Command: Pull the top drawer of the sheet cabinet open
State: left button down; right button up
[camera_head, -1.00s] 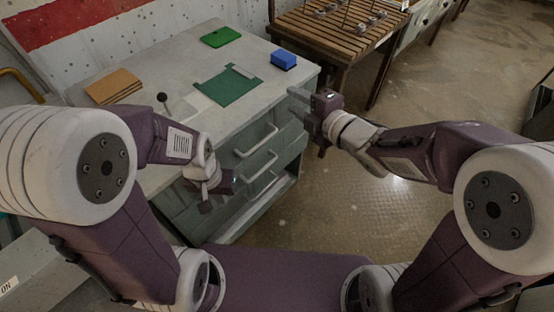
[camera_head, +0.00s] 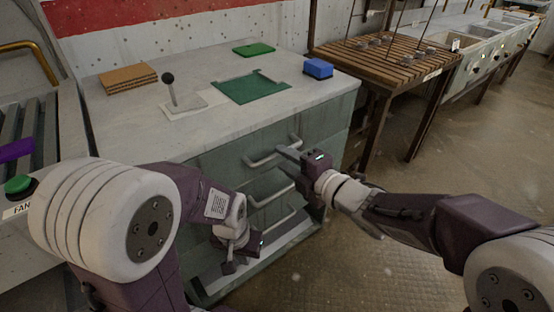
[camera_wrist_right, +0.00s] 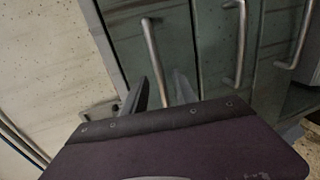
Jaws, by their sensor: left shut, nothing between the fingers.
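The grey-green sheet cabinet (camera_head: 215,155) stands ahead with its drawers stacked under a pale top. The top drawer's bar handle (camera_head: 262,161) runs across its front, and the drawer looks shut. My right gripper (camera_head: 281,158) is at the right part of this handle. My left gripper (camera_head: 230,264) is shut and empty, low in front of the cabinet.
On the cabinet top lie a green sheet (camera_head: 252,88), a blue block (camera_head: 318,68), a green pad (camera_head: 254,49), brown boards (camera_head: 128,77) and a black-knobbed lever (camera_head: 170,90). A slatted wooden table (camera_head: 385,62) stands at the right. Floor (camera_head: 370,225) right of the cabinet is clear.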

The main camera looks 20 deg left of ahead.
jog(key=shift+b+x, duration=0.3)
jog(key=shift+x, duration=1.6)
grip_shut()
